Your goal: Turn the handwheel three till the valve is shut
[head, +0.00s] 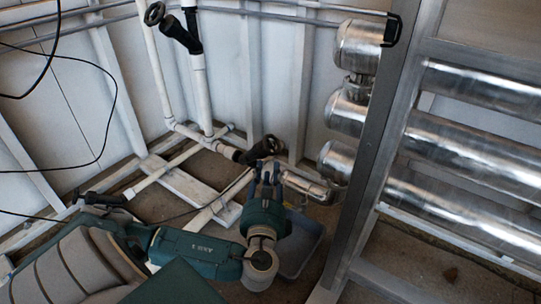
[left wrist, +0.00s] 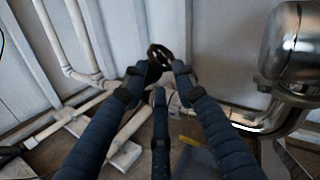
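A black handwheel (head: 272,144) sits on a dark valve at the end of a white pipe, low by the wall, near the middle of the head view. It also shows in the left wrist view, where the wheel (left wrist: 160,54) is just beyond the fingertips. My left gripper (head: 268,168) points at this wheel with its fingers spread open. In the left wrist view two fingertips lie left and right of the wheel's lower part and the third lies below. I cannot tell whether they touch it. No number shows on the wheel. My right gripper is not in view.
Another black handwheel (head: 155,13) is at the top left, and a dark valve (head: 105,199) lies low at the left. Shiny metal cylinders (head: 337,160) and a grey frame post (head: 371,150) stand close on the right. A grey tray (head: 298,250) lies on the floor below my gripper.

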